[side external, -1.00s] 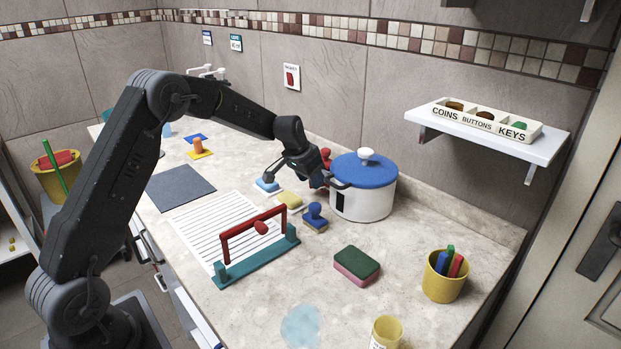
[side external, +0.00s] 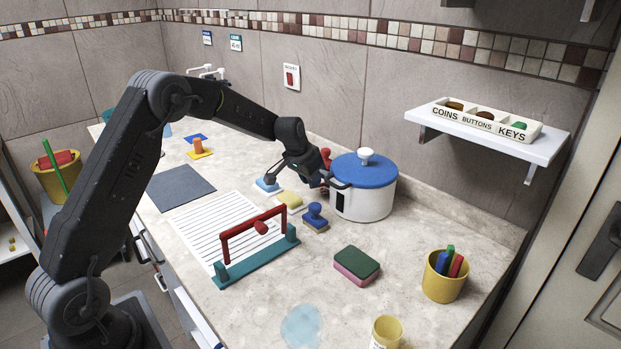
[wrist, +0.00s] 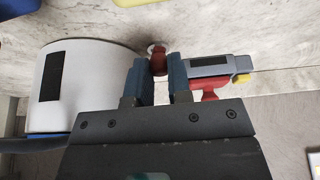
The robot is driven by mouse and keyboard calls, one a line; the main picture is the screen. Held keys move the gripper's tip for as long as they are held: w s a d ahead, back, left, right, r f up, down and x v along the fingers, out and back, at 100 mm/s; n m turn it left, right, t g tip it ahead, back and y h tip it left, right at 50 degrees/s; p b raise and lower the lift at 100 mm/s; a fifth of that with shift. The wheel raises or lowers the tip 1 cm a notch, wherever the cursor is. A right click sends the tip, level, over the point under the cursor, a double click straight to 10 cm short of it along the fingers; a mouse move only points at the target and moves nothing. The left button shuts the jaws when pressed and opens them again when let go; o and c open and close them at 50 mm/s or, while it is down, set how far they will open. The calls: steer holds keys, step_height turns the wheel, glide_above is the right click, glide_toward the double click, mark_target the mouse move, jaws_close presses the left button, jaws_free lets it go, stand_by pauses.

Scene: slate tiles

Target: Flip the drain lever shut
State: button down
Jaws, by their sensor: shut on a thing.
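A red-knobbed part, which looks like the drain lever (wrist: 157,62), sits between my fingertips in the wrist view. Beside it is a grey body (wrist: 212,66) with a dark panel, a red piece below and a yellow end. My gripper (wrist: 156,78) has its two blue-grey fingers on either side of the red knob and is shut on it. In the side view my gripper (side external: 327,181) is at the left side of the white pot, and a red part (side external: 326,154) shows just behind it. The lever's exact angle is hidden there by my wrist.
The white pot (side external: 362,204) with a blue lid stands close to my gripper; its side also shows in the wrist view (wrist: 95,95). A blue stamp (side external: 315,212), a yellow block (side external: 290,201) and a red-and-teal frame (side external: 256,262) stand nearby.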

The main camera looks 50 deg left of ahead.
steer(key=shift+s+d+n, duration=0.1)
steer(key=shift+d+n, duration=0.2)
steer(key=shift+n, duration=0.3)
steer(key=c, duration=1.1)
jaws_free()
steer(key=shift+o, duration=0.2)
steer(key=v, duration=1.3)
steer(key=shift+s+d+r, duration=0.15)
steer(key=shift+d+r, duration=0.1)
steer(key=shift+r, duration=0.1)
